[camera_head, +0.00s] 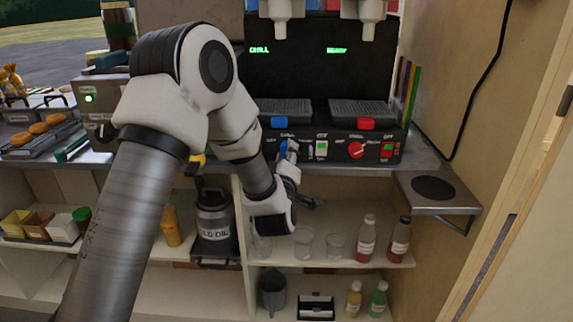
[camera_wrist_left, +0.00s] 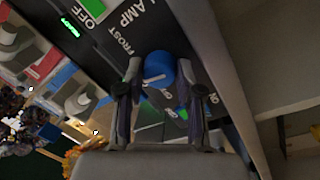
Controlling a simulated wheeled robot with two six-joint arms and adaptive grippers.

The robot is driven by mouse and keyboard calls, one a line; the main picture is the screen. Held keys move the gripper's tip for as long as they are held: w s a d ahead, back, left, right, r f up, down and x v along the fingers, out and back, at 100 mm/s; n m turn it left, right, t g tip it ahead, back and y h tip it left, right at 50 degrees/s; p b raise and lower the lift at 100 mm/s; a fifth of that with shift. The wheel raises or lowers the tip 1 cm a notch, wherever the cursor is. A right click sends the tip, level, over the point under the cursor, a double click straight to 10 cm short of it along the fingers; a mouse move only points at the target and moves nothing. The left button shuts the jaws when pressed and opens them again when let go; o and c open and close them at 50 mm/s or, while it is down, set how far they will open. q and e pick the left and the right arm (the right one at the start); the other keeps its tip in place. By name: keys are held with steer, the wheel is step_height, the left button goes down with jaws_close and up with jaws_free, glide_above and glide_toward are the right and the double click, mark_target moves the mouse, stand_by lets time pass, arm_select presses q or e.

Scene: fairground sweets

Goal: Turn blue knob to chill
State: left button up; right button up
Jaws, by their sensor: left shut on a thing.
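The blue knob (camera_wrist_left: 158,68) is on the black front panel of a machine, and it sits between the fingers of my left gripper (camera_wrist_left: 157,82) in the left wrist view. The gripper is shut on it. In the head view my left gripper (camera_head: 289,158) reaches the left part of the panel, and the knob is mostly hidden behind it. The word FROST is printed beside the knob in the left wrist view. A green display (camera_head: 259,50) above reads CHILL. My right gripper is not in view.
A red knob (camera_head: 356,150) and a green switch (camera_head: 321,149) sit to the right on the same panel. Below, a shelf holds clear cups (camera_head: 304,243) and red bottles (camera_head: 367,238). A metal side bracket (camera_head: 455,201) juts out at right.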

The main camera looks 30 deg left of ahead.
arm_select(q)
steer(key=shift+n+b, duration=0.7)
steer(key=shift+n, duration=0.4)
steer(key=o, duration=1.2)
steer(key=shift+c, duration=0.2)
